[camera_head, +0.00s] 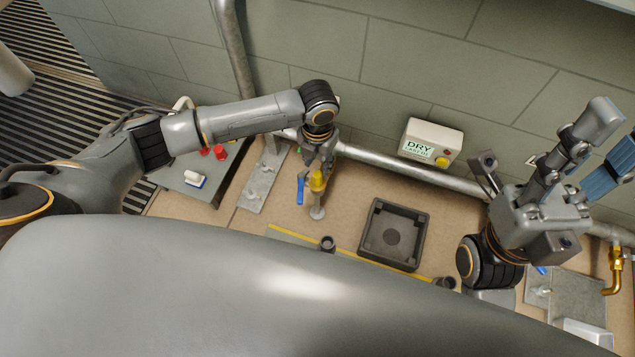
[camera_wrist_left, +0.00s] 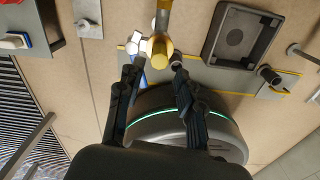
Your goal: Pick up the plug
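No piece is clearly marked as the plug. Two short dark round pieces stand on a yellow-edged strip: one (camera_head: 327,244) below the valve, also in the left wrist view (camera_wrist_left: 176,61), and another (camera_head: 445,283) further right, also there (camera_wrist_left: 268,74). A yellow valve (camera_head: 318,181) with a blue lever (camera_head: 300,190) stands on a grey round foot. My left gripper (camera_head: 321,160) points down at it. In the wrist view its fingers (camera_wrist_left: 155,78) are apart with nothing held; the yellow part (camera_wrist_left: 158,48) lies just beyond the tips. My right gripper (camera_head: 612,138) is raised, fingers apart and empty.
A dark square tray (camera_head: 393,263) sits right of the valve. A panel with red knobs (camera_head: 200,179) is at left. A brass pipe (camera_head: 615,272) is at far right.

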